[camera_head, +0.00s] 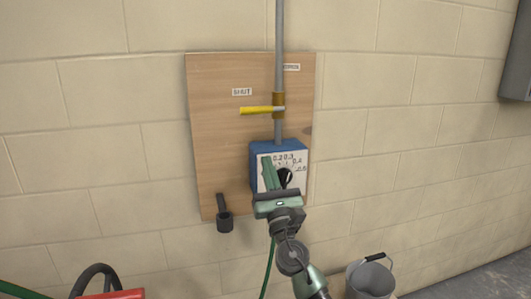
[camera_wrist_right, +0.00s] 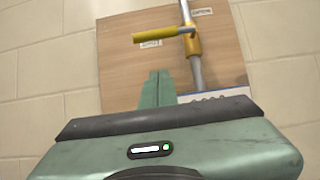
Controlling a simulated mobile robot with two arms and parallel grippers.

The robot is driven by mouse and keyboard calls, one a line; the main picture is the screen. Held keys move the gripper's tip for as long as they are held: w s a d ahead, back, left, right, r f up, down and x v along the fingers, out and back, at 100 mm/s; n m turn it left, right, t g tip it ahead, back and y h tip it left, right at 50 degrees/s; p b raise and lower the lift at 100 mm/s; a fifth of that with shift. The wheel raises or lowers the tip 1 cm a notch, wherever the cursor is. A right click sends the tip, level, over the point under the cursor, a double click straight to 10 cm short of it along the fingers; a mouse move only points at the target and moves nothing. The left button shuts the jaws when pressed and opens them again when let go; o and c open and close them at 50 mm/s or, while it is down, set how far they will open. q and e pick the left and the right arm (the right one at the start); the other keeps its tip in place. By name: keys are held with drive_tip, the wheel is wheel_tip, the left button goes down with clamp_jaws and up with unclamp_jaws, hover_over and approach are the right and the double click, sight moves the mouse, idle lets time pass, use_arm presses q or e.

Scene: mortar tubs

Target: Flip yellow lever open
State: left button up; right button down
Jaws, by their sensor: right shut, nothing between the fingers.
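The yellow lever (camera_head: 261,110) sits on a brass-coloured valve on the grey vertical pipe (camera_head: 279,60). It points left, below the "SHUT" label (camera_head: 242,92); another label (camera_head: 291,67), apparently "OPEN", is to the right of the pipe. In the right wrist view the lever (camera_wrist_right: 157,36) is above the fingers and apart from them. My right gripper (camera_head: 267,160) is shut and empty, its fingers pointing up in front of the blue box, below the lever. It also shows in the right wrist view (camera_wrist_right: 155,78). My left gripper is not in view.
A wooden board (camera_head: 220,150) on the block wall carries the pipe and a blue box (camera_head: 255,165) with a numbered dial. A black hook-like fitting (camera_head: 224,215) is at its lower left. A bucket (camera_head: 371,280) stands at lower right, a red object (camera_head: 115,294) at lower left.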

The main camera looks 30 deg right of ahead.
sight(261, 109)
drive_tip(key=s+r+p+x, duration=0.1)
drive_tip(key=r+p+x, duration=0.1)
drive_tip(key=x, duration=0.9)
drive_tip(key=shift+a+r+p, duration=0.2)
drive_tip(key=shift+p, duration=0.6)
drive_tip(key=shift+s, duration=0.1)
